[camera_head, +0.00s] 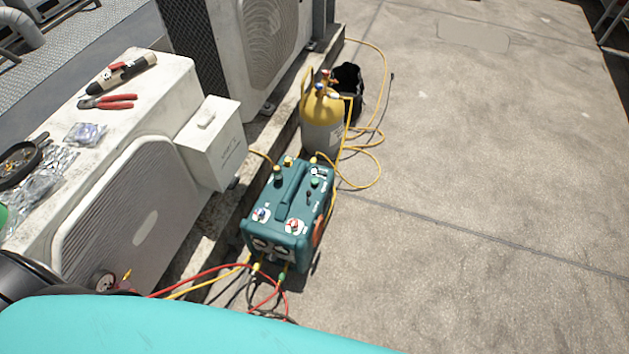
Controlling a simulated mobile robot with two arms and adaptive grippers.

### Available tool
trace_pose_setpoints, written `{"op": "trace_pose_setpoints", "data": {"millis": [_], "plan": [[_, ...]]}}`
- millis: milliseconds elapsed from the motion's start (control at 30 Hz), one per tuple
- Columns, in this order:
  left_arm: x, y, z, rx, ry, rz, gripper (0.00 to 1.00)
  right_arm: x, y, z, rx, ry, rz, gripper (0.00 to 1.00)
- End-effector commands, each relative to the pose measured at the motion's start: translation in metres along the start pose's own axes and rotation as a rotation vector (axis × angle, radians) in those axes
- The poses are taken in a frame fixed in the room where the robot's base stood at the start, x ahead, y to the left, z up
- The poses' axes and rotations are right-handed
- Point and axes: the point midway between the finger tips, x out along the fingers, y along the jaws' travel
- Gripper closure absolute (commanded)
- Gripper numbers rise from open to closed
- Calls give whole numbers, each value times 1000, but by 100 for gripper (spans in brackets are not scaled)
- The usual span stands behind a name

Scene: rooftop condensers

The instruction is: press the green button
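A teal recovery machine (289,203) stands on the concrete right of the near condenser, a little below the middle of the view. On its top is a small round green part (315,183), near the right back corner, which looks like the green button. Another small part, dark with a yellowish base (278,172), sits at the back left of the top. Two round dials or knobs, one blue (261,214) and one red (294,226), are at its front. Whether the button is pressed cannot be told. Neither of my grippers shows.
A yellow-topped gas cylinder (322,122) stands behind the machine, with yellow hoses (367,165) on the floor. The near condenser (135,215) carries red pliers (108,102) and other tools. Red and yellow hoses (205,275) run from the machine's front. The right-hand floor is clear.

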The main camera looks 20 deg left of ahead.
Motion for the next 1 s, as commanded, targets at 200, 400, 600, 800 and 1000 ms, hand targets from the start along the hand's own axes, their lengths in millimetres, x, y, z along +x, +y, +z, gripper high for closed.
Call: {"op": "trace_pose_setpoints", "data": {"millis": [200, 400, 600, 800, 1000], "plan": [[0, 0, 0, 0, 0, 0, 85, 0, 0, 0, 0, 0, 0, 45], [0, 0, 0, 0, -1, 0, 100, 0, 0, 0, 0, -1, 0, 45], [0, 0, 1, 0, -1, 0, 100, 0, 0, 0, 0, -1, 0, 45], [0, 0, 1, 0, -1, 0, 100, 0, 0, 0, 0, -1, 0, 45], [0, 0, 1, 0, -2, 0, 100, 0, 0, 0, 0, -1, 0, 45]]}}
